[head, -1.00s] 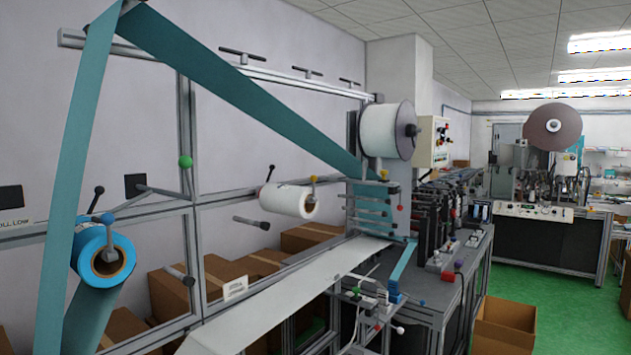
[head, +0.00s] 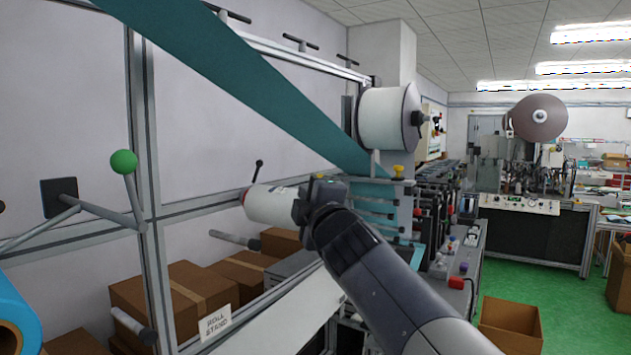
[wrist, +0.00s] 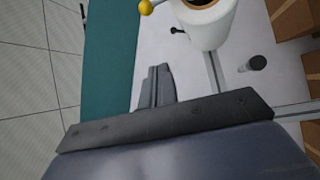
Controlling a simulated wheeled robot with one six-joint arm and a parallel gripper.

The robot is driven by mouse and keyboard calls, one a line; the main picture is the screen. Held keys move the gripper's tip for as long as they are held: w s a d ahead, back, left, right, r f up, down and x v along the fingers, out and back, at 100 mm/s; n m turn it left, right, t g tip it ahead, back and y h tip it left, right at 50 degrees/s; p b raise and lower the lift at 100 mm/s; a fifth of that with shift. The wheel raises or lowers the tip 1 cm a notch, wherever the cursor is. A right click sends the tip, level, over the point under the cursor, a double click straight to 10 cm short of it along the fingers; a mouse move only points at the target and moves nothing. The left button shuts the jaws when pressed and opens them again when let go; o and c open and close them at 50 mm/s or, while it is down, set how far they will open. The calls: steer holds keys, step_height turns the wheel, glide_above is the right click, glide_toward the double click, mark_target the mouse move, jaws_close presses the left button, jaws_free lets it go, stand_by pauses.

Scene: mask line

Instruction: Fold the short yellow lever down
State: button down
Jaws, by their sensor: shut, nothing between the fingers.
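A short lever with a yellow ball end (wrist: 146,7) shows at the top edge of the wrist view, beside the white roll (wrist: 208,22). My gripper (wrist: 158,70) is shut and empty, below and apart from the yellow ball in that picture. In the head view my gripper (head: 312,190) is in front of the right end of the white roll (head: 268,207) and hides most of the lever. A small yellow spot (head: 320,177) shows just above my gripper there; I cannot tell for certain that it is the lever's ball.
A teal web (head: 260,95) runs down to the machine, where another yellow knob (head: 398,171) stands under a large white roll (head: 388,118). A green-ended lever (head: 123,162) is on the frame at left. Cardboard boxes (head: 150,300) stand below.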

steer(key=shift+s, duration=0.1)
steer(key=w+d+r+p, duration=0.1)
steer(key=w+p, duration=0.4)
steer(key=w, duration=0.4)
steer(key=shift+w+p, duration=0.15)
steer(key=shift+p, duration=0.15)
steer(key=shift+d+f+b, duration=0.1)
steer(key=shift+b, duration=0.45)
